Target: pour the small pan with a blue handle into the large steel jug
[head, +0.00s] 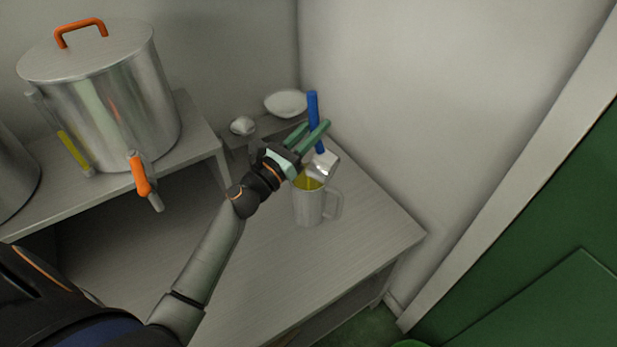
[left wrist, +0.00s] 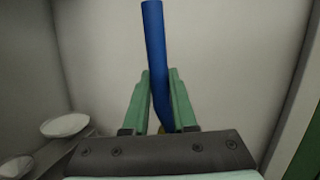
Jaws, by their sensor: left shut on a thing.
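The small pan (head: 325,164) is tipped over the large steel jug (head: 309,207), its blue handle (head: 313,108) pointing up. My left gripper (head: 319,133) is shut on the blue handle, which also shows between the green fingers in the left wrist view (left wrist: 154,60). Yellow-green liquid shows at the mouth of the jug, just below the pan. The jug stands upright on the table, its handle to the right. I cannot tell how much liquid is left in the pan. My right gripper is not in view.
A large steel tank (head: 110,100) with an orange-handled tap (head: 140,175) stands on a raised shelf at the left. A white bowl (head: 286,103) and a small pale object (head: 243,126) sit behind the gripper. The wall is close behind. The table (head: 365,245) is clear right of the jug.

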